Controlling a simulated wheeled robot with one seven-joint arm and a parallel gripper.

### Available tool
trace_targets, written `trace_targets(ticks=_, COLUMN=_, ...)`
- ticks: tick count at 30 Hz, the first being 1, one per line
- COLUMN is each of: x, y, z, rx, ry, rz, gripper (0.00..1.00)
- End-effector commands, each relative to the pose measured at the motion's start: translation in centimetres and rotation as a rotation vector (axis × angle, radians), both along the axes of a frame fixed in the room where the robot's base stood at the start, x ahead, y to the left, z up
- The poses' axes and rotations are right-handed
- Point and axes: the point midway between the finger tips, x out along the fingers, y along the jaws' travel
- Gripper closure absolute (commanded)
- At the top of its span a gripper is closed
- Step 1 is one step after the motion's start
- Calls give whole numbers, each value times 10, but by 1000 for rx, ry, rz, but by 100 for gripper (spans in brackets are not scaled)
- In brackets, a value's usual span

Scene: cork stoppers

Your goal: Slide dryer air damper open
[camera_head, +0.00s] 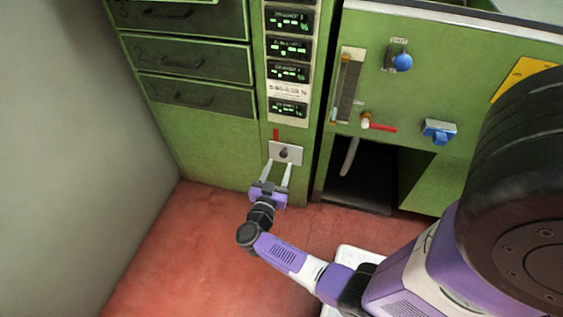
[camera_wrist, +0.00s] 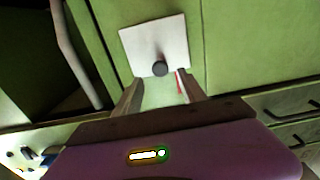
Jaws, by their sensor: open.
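A pale square plate (camera_head: 293,158) with a dark round knob (camera_head: 284,153) is on the lower front of the green cabinet; I take it for the air damper, though no label is readable. My gripper (camera_head: 278,164) is open, its two fingers pointing at the plate just below the knob. In the wrist view the plate (camera_wrist: 150,40) and knob (camera_wrist: 160,68) lie just beyond and between the fingertips of my gripper (camera_wrist: 160,77). The fingers are apart and nothing is held. I cannot tell whether a fingertip touches the plate.
A red mark (camera_head: 276,134) is above the plate. Display panels (camera_head: 289,72) are higher up, and dark drawers (camera_head: 195,63) are left. To the right are a blue knob (camera_head: 403,62), a red-handled valve (camera_head: 383,127) and a dark opening (camera_head: 375,180). Red floor (camera_head: 200,260) is clear at left.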

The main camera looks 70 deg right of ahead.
Motion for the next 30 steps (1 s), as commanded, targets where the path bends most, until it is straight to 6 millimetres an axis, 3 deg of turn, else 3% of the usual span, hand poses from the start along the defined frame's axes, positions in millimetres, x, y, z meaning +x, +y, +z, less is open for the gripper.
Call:
trace_targets(ticks=3, x=1, y=-19, z=-2, rx=-3, ry=-2, rz=-2, gripper=52)
trace_targets(ticks=9, x=3, y=-38, z=-1, rx=-1, ry=-2, rz=1, gripper=52)
trace_targets(ticks=19, x=4, y=-42, z=1, rx=-2, ry=-1, rz=3, gripper=52)
trace_targets(ticks=27, x=4, y=-41, z=1, rx=-2, ry=-1, rz=3, gripper=100)
trace_targets(ticks=30, x=4, y=-41, z=0, rx=-2, ry=-1, rz=3, gripper=100)
